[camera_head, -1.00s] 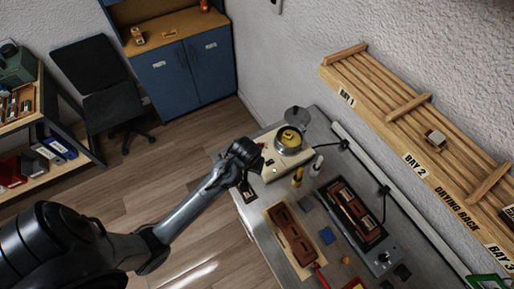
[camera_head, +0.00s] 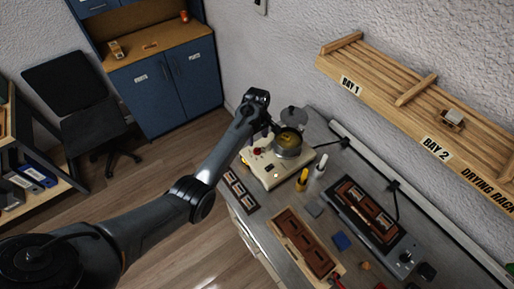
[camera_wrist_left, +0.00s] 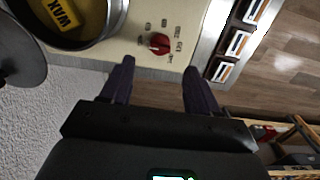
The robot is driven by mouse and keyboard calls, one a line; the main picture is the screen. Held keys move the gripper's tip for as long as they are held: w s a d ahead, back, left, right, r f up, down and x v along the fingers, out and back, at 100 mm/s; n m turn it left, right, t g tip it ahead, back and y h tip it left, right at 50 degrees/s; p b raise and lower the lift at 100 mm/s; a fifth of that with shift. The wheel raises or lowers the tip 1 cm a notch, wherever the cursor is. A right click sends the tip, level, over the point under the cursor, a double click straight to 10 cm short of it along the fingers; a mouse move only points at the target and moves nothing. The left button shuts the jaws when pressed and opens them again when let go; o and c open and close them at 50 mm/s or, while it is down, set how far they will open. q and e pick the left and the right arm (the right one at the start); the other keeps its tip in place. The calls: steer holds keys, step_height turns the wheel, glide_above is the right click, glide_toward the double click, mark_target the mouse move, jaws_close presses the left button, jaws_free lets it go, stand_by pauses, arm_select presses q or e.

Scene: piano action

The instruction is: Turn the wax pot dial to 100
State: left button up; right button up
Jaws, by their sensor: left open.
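The wax pot's cream base (camera_head: 268,176) stands on the bench, with a round metal pot (camera_head: 288,142) of yellow wax on it. Its red dial (camera_head: 257,151) is on the base's left part. In the left wrist view the red dial (camera_wrist_left: 160,43) sits amid small printed marks too small to read. My left gripper (camera_head: 264,129) is at the back left of the wax pot. In the wrist view my left gripper (camera_wrist_left: 158,70) is open, its fingers apart and empty, with the dial just beyond the gap between the tips. My right gripper is not in view.
The grey lid (camera_head: 294,115) is behind the pot. A yellow bottle (camera_head: 302,180) and a white one (camera_head: 321,166) stand to its right. A small dark tray (camera_head: 240,189) lies at the left bench edge. A wooden drying rack (camera_head: 420,105) is on the wall.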

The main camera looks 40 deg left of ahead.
mark_target(257, 149)
arm_select(q)
step_height(257, 149, down, 8)
steer(key=shift+r+b, duration=0.2)
steer(key=shift+b, duration=0.1)
steer(key=c, duration=1)
steer(key=shift+c, duration=0.2)
